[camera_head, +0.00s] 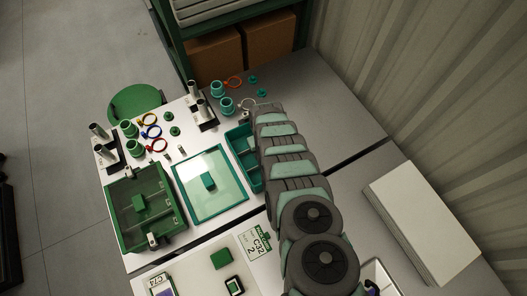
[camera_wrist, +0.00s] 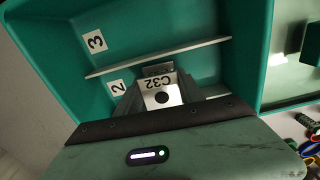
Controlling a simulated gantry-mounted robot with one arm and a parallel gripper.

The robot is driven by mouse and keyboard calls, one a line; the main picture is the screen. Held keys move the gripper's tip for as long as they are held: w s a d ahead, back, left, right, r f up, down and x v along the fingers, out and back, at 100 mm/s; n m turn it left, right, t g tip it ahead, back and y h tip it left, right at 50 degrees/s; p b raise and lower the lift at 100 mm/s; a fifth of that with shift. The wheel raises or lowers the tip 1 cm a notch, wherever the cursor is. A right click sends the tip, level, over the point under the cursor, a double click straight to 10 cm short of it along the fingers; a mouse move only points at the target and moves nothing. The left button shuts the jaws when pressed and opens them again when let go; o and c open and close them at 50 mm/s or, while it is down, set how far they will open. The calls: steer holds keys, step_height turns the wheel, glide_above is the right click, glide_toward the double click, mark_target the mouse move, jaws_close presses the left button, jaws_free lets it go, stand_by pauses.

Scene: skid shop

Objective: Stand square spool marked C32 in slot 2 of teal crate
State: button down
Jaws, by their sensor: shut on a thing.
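The square spool marked C32 (camera_wrist: 160,92) is between the fingers of my gripper (camera_wrist: 163,96) in the wrist view. The spool is in line with slot 2, on the label 2 side of the divider. Whether it touches the crate floor is hidden by my gripper. In the head view the teal crate (camera_head: 236,142) is partly covered by my arm, and my gripper is hidden.
A card reading C32 and 2 (camera_head: 256,243) lies on the near table. Left of the crate are a teal-framed tray (camera_head: 213,213) and a green box (camera_head: 116,210). Teal spools and coloured rings stand behind. A white stack (camera_head: 420,220) lies at right.

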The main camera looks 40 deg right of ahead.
steer(key=shift+c, duration=1.2)
jaws_free()
step_height(320, 180, up, 11)
steer(key=p, duration=1)
steer(key=shift+w, duration=0.1)
